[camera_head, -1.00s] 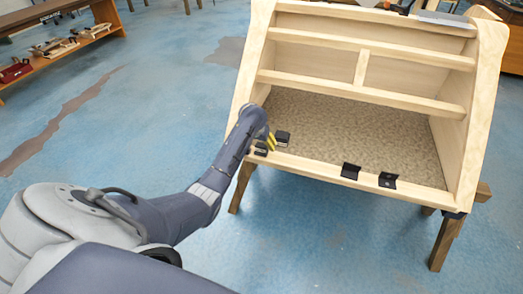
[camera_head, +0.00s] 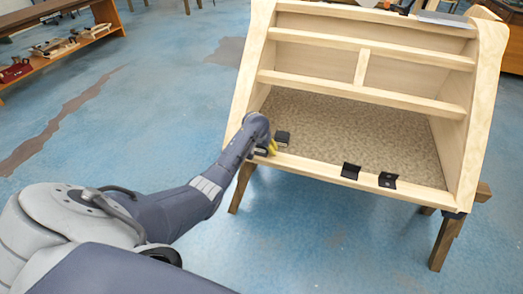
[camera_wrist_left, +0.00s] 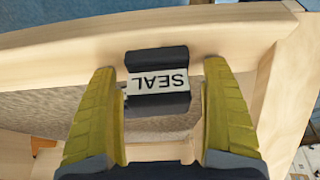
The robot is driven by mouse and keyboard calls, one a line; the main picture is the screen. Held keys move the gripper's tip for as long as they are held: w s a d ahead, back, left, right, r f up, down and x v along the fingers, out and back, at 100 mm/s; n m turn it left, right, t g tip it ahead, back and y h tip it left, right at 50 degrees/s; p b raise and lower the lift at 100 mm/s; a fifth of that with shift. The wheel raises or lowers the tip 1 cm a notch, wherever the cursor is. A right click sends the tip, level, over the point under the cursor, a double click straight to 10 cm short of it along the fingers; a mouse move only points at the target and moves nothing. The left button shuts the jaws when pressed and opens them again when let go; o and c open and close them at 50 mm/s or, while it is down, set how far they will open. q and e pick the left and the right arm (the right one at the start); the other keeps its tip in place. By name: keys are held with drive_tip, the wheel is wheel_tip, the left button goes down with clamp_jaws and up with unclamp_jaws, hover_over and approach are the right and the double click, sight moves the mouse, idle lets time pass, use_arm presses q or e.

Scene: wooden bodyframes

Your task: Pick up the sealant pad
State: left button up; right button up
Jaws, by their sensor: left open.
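The sealant pad (camera_wrist_left: 157,82) is a small black block with a white label reading SEAL, upside down in the left wrist view. It sits at the light wooden rail of the frame, between the two yellow-green fingers of my open left gripper (camera_wrist_left: 160,72). A gap shows on both sides of the pad. In the head view my left gripper (camera_head: 268,149) is at the left end of the frame's front rail, its fingers partly hidden by the arm. A small black block (camera_head: 282,138) shows just beside it; I cannot tell whether it is the labelled pad. My right gripper is not in view.
The wooden bodyframe (camera_head: 365,96) stands on legs, with a speckled panel (camera_head: 350,125) inside. Two black brackets (camera_head: 350,171) (camera_head: 388,180) sit on the front rail further right. A wooden shelf (camera_head: 70,45) stands far left. The blue floor between is clear.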

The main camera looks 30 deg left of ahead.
use_arm(q)
drive_tip(key=shift+c, duration=0.2)
drive_tip(key=c, duration=1.3)
drive_tip(key=shift+r, duration=0.15)
wheel_tip(320, 180, up, 20)
drive_tip(key=shift+f, duration=0.1)
